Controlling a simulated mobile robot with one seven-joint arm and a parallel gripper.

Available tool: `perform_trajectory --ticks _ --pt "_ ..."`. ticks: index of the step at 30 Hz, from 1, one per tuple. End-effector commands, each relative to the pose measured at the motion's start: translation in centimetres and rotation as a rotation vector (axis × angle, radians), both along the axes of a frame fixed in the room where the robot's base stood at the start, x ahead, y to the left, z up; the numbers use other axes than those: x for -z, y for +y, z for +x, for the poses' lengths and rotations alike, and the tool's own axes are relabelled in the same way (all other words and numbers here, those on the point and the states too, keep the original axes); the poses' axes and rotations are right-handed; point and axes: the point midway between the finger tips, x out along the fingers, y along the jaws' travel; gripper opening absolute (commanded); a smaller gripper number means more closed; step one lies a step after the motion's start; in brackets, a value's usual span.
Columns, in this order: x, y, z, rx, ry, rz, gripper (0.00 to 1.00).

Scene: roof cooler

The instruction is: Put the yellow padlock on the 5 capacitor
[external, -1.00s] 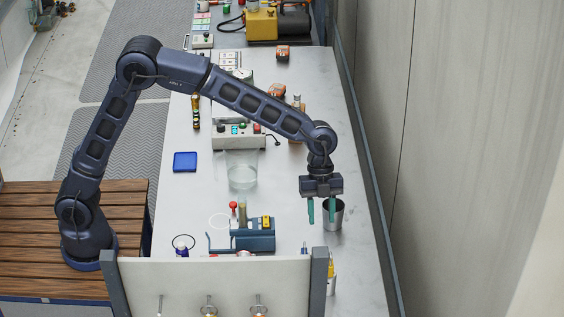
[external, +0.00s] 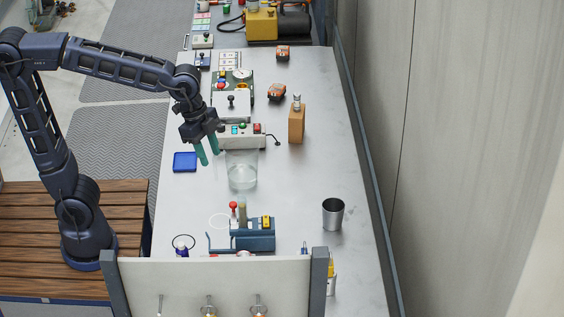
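My gripper (external: 210,157) hangs tilted between the blue tray and the clear beaker, above the left part of the bench. Its two teal fingers are apart, with nothing visible between them. I cannot pick out the yellow padlock for certain; a small yellow piece (external: 266,222) shows at the blue vise-like device, too small to identify. No thing marked 5 can be read, so I cannot tell which is the 5 capacitor. My arm hides part of the bench's left edge.
A blue tray (external: 185,162), a clear beaker (external: 242,171) and a switch box (external: 242,142) lie close to my gripper. A metal cup (external: 333,213) and a brown bottle (external: 297,125) stand to the right. The bench (external: 310,180) is clear between them. A panel (external: 210,285) borders the front.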

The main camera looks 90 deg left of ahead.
Motion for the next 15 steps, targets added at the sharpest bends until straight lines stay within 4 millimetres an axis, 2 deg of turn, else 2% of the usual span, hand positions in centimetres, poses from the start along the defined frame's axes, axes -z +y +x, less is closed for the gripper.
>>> perform_trajectory --ticks 1,3,8,15 --pt "-0.2 0.4 -1.7 -0.041 -0.009 -0.001 0.39" --pt "-0.2 1.0 -3.8 -0.106 -0.019 -0.003 0.39" --pt "0.3 2.3 -8.6 -0.254 -0.041 -0.014 0.39" --pt "2.0 3.9 -14.9 -0.461 -0.079 -0.039 0.39"
